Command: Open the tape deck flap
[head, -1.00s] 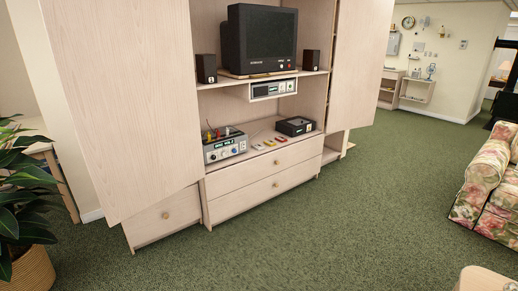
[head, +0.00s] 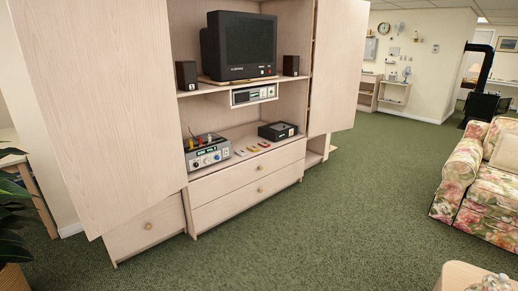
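A silver-fronted unit with a dark window (head: 254,94) hangs under the television shelf. It looks like the tape deck, but its flap is too small to make out clearly. A low black box-shaped device (head: 278,131) sits on the lower shelf, to the right. A grey device with knobs and coloured plugs on top (head: 207,152) sits on the lower shelf, to the left. My gripper is not in view.
The pale wood cabinet has drawers (head: 248,185) below and large open doors (head: 103,110) (head: 338,70) at both sides. Small coloured items (head: 252,149) lie between the devices. A floral sofa (head: 480,175) stands right. Green carpet (head: 320,230) in front is clear.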

